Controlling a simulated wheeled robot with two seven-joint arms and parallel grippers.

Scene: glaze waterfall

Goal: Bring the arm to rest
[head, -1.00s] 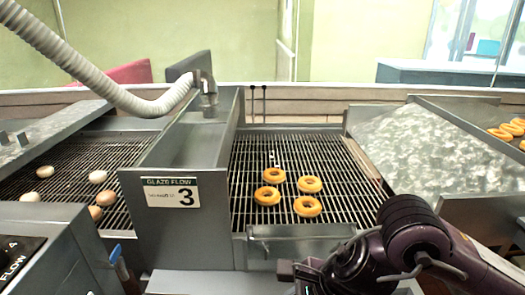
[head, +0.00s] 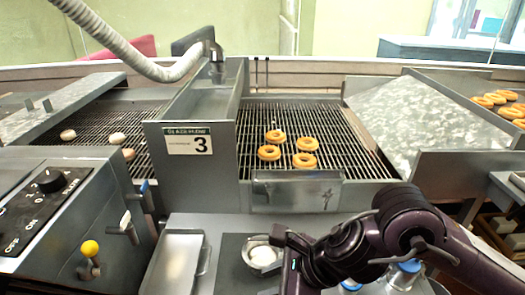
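My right arm comes in from the lower right of the head view, dark purple and black. Its gripper (head: 285,262) is at the lower middle, over the front work surface. I cannot make out whether its fingers are open or shut. My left gripper is not in view. Several golden doughnuts (head: 269,153) lie on the wire rack (head: 350,150) behind the arm, apart from it.
A metal glaze trough (head: 190,130) marked 3 stands left of the rack. A control panel (head: 60,200) with knobs is at left. A metal tray (head: 172,265) and a bowl (head: 262,252) sit in front. More doughnuts (head: 497,98) lie at upper right.

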